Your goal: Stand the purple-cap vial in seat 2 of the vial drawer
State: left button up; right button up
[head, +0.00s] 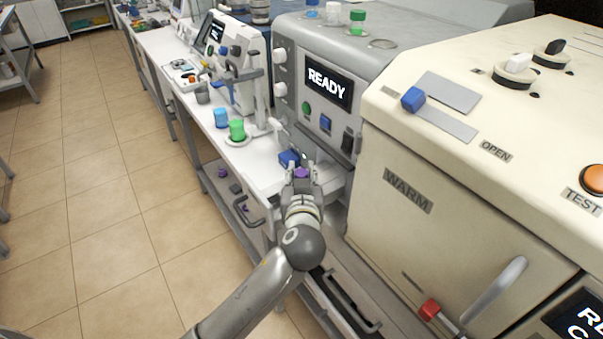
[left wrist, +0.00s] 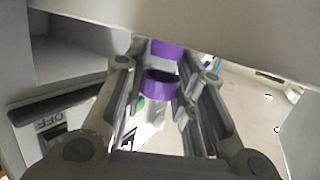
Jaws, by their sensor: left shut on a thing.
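My left gripper (head: 302,176) is shut on the purple-cap vial (head: 302,172), beside the front of the grey READY machine. In the left wrist view the vial's purple band (left wrist: 160,83) and pale body sit between the fingers. A second purple piece (left wrist: 166,48) shows just beyond it; I cannot tell whether it belongs to the same vial. A pale drawer-like part (head: 335,184) juts out beside the gripper, partly hidden by it. Its seats, including seat 2, cannot be made out. My right gripper is not in view.
The READY machine (head: 320,88) and the cream WARM cabinet (head: 440,190) stand close on the right. A blue object (head: 289,158) lies just behind the gripper. Blue (head: 221,117) and green (head: 237,130) containers stand on the white bench. Open floor (head: 110,170) is at left.

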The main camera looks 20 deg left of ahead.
pick_arm(q)
jog(key=shift+d+f, duration=0.1)
jog(key=shift+f, duration=0.15)
jog(key=o, duration=1)
